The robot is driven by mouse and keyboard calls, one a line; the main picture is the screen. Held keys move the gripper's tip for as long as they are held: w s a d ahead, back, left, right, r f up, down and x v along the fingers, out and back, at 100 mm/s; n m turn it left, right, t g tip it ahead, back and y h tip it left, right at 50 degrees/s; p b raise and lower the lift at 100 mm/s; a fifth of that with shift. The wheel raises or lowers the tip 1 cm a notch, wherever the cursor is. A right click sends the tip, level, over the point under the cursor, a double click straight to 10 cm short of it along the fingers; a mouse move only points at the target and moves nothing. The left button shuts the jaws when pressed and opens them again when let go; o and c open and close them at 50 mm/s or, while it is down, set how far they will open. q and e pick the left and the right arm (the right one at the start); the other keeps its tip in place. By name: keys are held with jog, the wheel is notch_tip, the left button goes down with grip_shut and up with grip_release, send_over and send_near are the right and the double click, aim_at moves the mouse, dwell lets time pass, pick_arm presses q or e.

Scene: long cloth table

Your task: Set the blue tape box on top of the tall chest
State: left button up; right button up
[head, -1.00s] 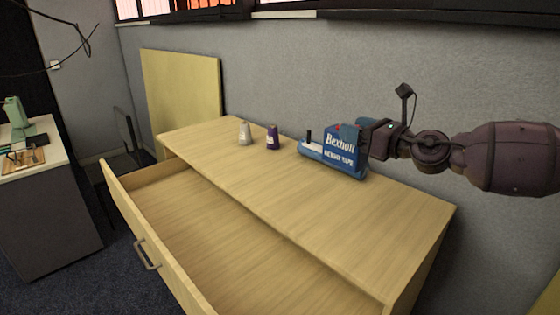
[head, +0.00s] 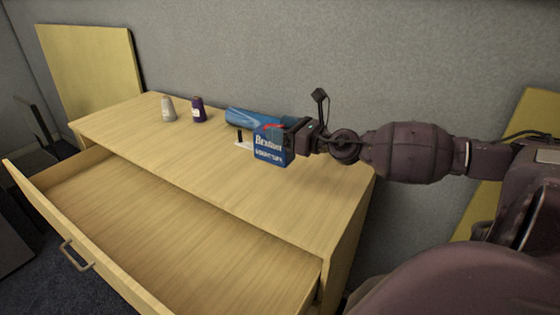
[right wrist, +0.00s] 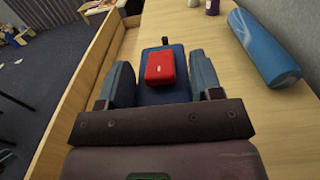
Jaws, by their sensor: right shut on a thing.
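The blue tape box (head: 268,153), with white lettering, is at the end of my right gripper (head: 290,136) in the head view. The right gripper is shut on it. The right wrist view shows the box (right wrist: 177,95) between the two fingers, with a red piece (right wrist: 160,67) on its near face. The box is over the top of the wooden chest (head: 200,160); I cannot tell whether it touches the surface. The chest has a wide drawer (head: 150,235) pulled open. My left gripper is not in view.
A blue roll (head: 243,118) lies behind the box against the wall side. A small white thing with a black post (head: 241,140) is beside the box. A grey spool (head: 168,108) and a purple spool (head: 198,110) stand farther left. The front of the chest top is clear.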

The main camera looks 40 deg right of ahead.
aim_at(282, 149)
notch_tip(282, 149, down, 4)
jog(key=shift+r, duration=0.2)
jog(key=shift+f+b, duration=0.35)
jog(key=shift+f, duration=0.55)
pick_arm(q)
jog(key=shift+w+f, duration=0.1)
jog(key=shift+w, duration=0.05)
pick_arm(e)
jog(key=shift+f, duration=0.15)
jog(key=shift+f, duration=0.1)
